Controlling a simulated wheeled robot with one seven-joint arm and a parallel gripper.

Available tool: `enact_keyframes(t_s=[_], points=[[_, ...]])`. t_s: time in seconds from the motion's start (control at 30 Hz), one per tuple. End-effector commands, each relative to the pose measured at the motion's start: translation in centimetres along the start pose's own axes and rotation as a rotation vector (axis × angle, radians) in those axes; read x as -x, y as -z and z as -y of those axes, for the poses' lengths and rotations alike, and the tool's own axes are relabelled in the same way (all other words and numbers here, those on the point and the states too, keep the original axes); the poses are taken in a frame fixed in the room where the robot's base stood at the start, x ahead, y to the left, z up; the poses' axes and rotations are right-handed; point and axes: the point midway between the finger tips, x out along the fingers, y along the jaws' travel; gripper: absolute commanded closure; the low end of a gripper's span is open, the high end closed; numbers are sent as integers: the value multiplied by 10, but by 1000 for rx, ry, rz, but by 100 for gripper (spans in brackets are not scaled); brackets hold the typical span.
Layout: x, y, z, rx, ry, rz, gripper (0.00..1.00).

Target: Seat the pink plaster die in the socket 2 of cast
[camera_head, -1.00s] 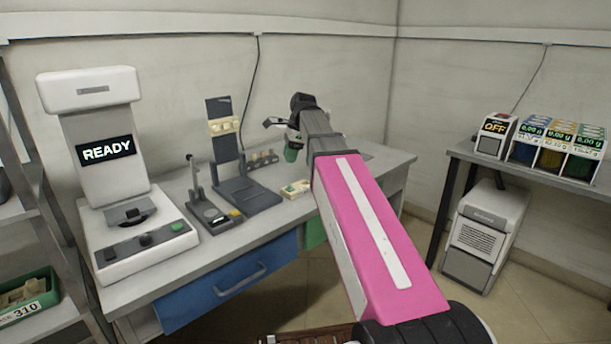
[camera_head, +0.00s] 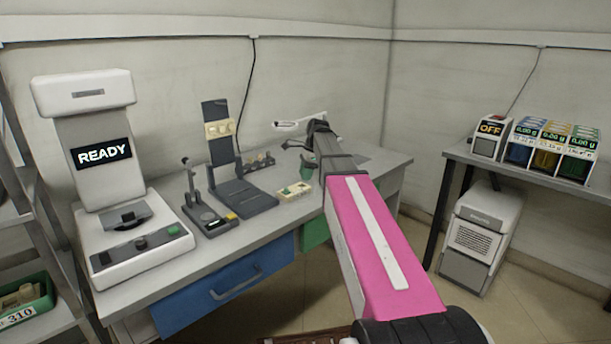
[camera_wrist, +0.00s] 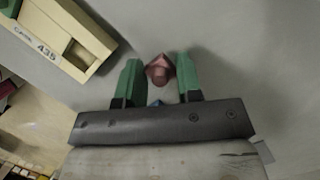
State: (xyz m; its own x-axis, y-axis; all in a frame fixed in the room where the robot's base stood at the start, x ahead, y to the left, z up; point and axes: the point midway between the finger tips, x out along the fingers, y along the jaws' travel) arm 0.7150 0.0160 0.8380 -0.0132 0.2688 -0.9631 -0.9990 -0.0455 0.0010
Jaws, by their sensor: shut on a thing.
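In the wrist view my gripper (camera_wrist: 158,82) has two green fingers shut on the pink plaster die (camera_wrist: 160,68), whose pointed end stands out between the tips. It is over the grey bench top, with the die apart from the tray. A cream tray marked "CASE 435" (camera_wrist: 97,42) lies at the upper left of that view, with an empty square recess. In the head view the cream tray (camera_head: 294,194) lies on the bench, and my gripper (camera_head: 307,168) is just behind and right of it. I cannot tell which socket is socket 2, or see the cast for certain.
A dark upright stand (camera_head: 222,150) holds a cream piece (camera_head: 219,129) left of the tray. A small dark rack (camera_head: 258,163) stands behind. A white machine reading "READY" (camera_head: 105,155) fills the bench's left end. Bare bench (camera_head: 370,165) lies right of my gripper.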

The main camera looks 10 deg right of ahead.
Motion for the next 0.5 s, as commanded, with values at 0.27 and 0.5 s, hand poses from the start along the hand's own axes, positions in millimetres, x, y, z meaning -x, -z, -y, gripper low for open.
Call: enact_keyframes(t_s=[0.27,0.5], points=[[-6,2,0,1,1,0,89],[-9,2,0,1,1,0,44]])
